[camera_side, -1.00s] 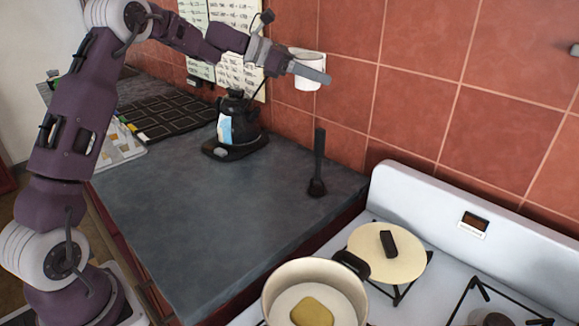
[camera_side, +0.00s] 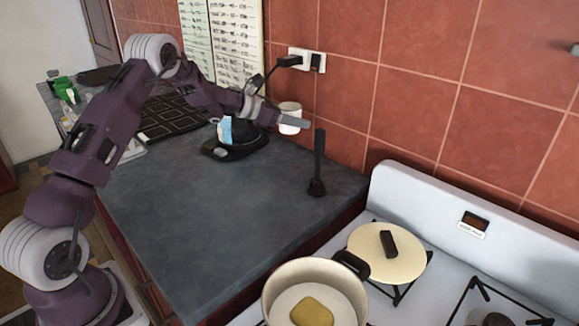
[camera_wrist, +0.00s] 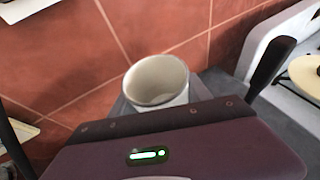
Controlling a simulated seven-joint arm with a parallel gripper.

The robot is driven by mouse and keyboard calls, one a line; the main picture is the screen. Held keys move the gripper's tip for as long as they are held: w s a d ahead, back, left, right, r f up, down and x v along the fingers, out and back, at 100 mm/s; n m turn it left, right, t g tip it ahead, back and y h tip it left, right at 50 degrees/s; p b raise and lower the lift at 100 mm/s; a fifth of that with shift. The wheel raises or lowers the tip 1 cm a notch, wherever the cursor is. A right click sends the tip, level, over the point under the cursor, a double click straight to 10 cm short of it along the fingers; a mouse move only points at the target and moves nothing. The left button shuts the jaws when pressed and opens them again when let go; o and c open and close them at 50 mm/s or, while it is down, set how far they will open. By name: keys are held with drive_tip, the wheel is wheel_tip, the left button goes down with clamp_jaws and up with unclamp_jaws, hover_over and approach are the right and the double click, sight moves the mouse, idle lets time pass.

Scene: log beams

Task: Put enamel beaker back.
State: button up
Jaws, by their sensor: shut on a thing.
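The white enamel beaker (camera_side: 290,117) is in my gripper (camera_side: 294,121), above the back of the dark countertop (camera_side: 210,215) and near the tiled wall. A grey finger crosses the front of the beaker in the side view. In the wrist view the beaker (camera_wrist: 157,82) is upright or nearly so, with its open rim facing up and its inside looking empty. The gripper's body hides its lower part there. My gripper is shut on the beaker. I cannot tell how far its base is above the counter.
A wall socket with a plug (camera_side: 307,60) is above. The front counter is clear.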

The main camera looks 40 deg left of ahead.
sight(295, 164)
wheel_tip(295, 164, down, 12)
drive_tip(key=shift+f, duration=0.1)
drive_tip(key=o, duration=1.5)
